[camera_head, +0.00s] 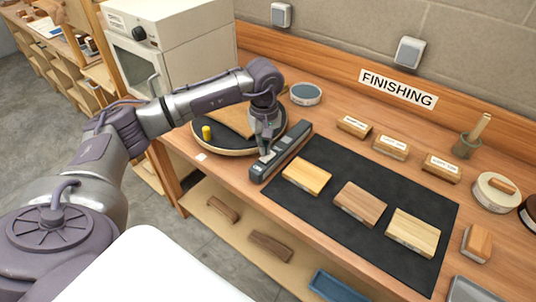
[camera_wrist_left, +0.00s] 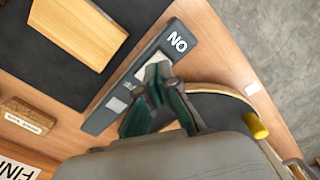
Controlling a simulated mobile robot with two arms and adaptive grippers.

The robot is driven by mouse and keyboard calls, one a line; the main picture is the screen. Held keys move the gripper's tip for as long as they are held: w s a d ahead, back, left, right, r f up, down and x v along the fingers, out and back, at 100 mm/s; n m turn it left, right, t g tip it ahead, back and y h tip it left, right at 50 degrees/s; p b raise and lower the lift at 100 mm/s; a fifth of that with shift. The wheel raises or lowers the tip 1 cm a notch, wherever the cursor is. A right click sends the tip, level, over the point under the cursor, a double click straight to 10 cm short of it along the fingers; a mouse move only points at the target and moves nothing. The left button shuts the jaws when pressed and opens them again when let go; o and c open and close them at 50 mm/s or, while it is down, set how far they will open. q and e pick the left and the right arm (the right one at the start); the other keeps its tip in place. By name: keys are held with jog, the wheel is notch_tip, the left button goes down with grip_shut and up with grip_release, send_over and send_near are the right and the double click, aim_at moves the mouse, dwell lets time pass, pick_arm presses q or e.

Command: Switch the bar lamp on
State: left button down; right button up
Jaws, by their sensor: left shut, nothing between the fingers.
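The bar lamp is most likely the long dark grey bar (camera_head: 291,146) lying along the left edge of the black mat. In the left wrist view the bar (camera_wrist_left: 94,124) carries a white ON label, which reads upside down there, and pale patches along its top. My left gripper (camera_head: 265,153) is shut and empty, pointing down at the bar's near half. In the left wrist view its fingertips (camera_wrist_left: 157,71) overlap a pale patch beside the ON label; I cannot tell whether they touch it. My right gripper is not in view.
A black mat (camera_head: 330,165) with several wooden blocks lies right of the bar. A round turntable (camera_head: 193,135) with a yellow peg (camera_head: 207,132) stands close on its left. A white oven-like cabinet (camera_head: 190,40) stands behind my left arm. Labelled blocks line the bench's back.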

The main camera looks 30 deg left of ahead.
aim_at(265, 158)
pick_arm(q)
jog(key=shift+f+b, duration=1)
jog(key=shift+f, duration=0.15)
dwell(0.4)
jog(key=shift+r, duration=0.1)
jog(key=shift+r+p, duration=1.85)
jog(key=shift+r, duration=1.6)
